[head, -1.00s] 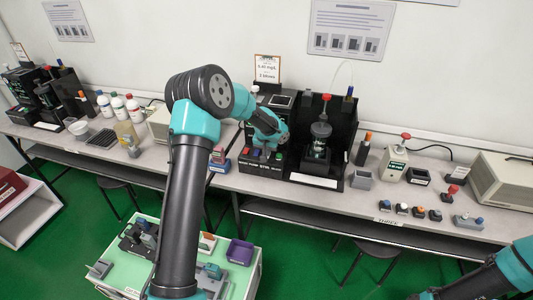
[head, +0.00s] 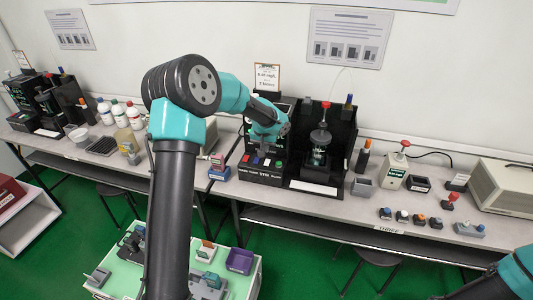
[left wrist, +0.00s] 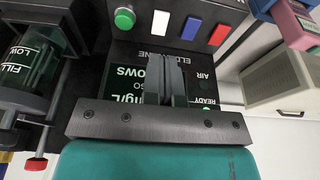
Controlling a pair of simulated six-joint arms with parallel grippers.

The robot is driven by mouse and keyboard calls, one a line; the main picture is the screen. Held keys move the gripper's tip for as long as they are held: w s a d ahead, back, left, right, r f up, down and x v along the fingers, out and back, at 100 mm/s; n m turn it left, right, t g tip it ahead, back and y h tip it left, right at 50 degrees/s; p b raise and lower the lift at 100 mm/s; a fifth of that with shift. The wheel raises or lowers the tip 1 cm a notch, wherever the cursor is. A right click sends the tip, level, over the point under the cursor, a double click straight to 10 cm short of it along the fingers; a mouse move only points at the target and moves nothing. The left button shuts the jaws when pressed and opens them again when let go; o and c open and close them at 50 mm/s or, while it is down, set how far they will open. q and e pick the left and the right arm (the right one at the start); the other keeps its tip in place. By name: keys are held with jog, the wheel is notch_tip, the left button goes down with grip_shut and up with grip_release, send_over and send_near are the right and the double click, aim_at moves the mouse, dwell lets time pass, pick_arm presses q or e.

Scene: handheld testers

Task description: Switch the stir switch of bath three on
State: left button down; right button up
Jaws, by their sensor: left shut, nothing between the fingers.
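The tester of the middle bench has a black control panel (head: 262,170) at its lower left front. In the left wrist view it appears turned around, with a green round button (left wrist: 124,18), a white switch (left wrist: 160,23), a blue switch (left wrist: 190,27) and a red switch (left wrist: 217,35). Their labels are too small or hidden, so I cannot tell which is stir. My left gripper (head: 272,143) is above the panel. In the wrist view its fingers (left wrist: 166,62) are shut and empty, pointing toward the white and blue switches, apparently apart from them. My right gripper is out of view.
A beaker stand (head: 319,150) and a black housing stand right of the panel. A THREE label (head: 388,230) is on the bench edge, near several small coloured-top blocks. A grey container (head: 363,186) and beige box (head: 508,190) stand farther right. A purple bin (head: 240,261) is on the front cart.

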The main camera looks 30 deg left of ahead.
pick_arm(q)
jog(key=s+r, duration=0.1)
jog(key=r, duration=0.2)
jog(key=s+r, duration=0.1)
jog(key=r, duration=0.1)
jog(key=shift+s+d, duration=0.3)
jog(key=s+d+f+h, duration=0.1)
jog(key=s+d+f, duration=0.25)
jog(key=f, duration=0.35)
jog(key=s+d+f+m+g+h, duration=0.1)
jog(key=s+d+f, duration=0.25)
jog(key=f, duration=0.25)
jog(key=s+d+f+h, duration=0.1)
jog(key=s+d+f, duration=0.25)
jog(key=f, duration=0.35)
jog(key=s+d+f, duration=0.2)
jog(key=s+f, duration=0.1)
jog(key=s, duration=0.3)
jog(key=s+d+f+h, duration=0.1)
jog(key=s+d+f, duration=0.1)
jog(key=s+f, duration=0.2)
jog(key=s+d+f+g, duration=0.1)
jog(key=s+f, duration=0.3)
jog(key=s, duration=0.5)
jog(key=shift+s+d+f, duration=0.15)
jog(key=shift+d, duration=0.65)
